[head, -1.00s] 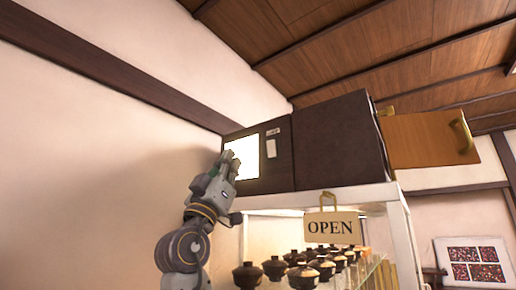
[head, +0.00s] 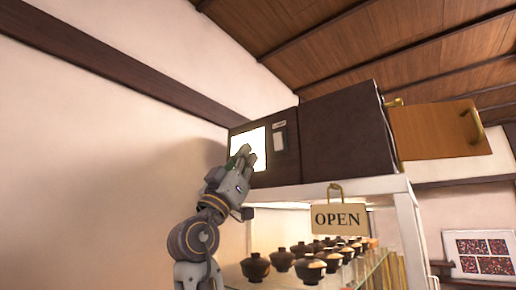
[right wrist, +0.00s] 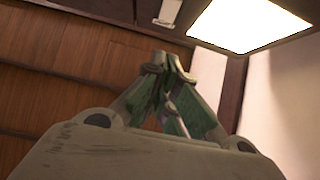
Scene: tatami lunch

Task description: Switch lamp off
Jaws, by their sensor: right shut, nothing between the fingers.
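The lamp shows as a bright white panel (head: 261,143) set in the dark front of a cabinet, and it is lit. To its right is a pale switch plate (head: 279,142) with a small label above it, too small to read. In the right wrist view, the glowing panel (right wrist: 245,22) is at the upper right and the switch plate (right wrist: 170,9) is at the top edge. My right gripper (head: 245,152) is shut and empty. Its fingertips overlap the panel in the head view, left of the switch; contact cannot be told. My left gripper is not in view.
The dark cabinet (head: 345,138) stands on a white-framed shelf (head: 345,187) holding several lidded bowls (head: 308,268). An OPEN sign (head: 338,219) hangs at the shelf's front. A wooden door (head: 435,132) stands open at the right. The plaster wall (head: 90,170) is at the left.

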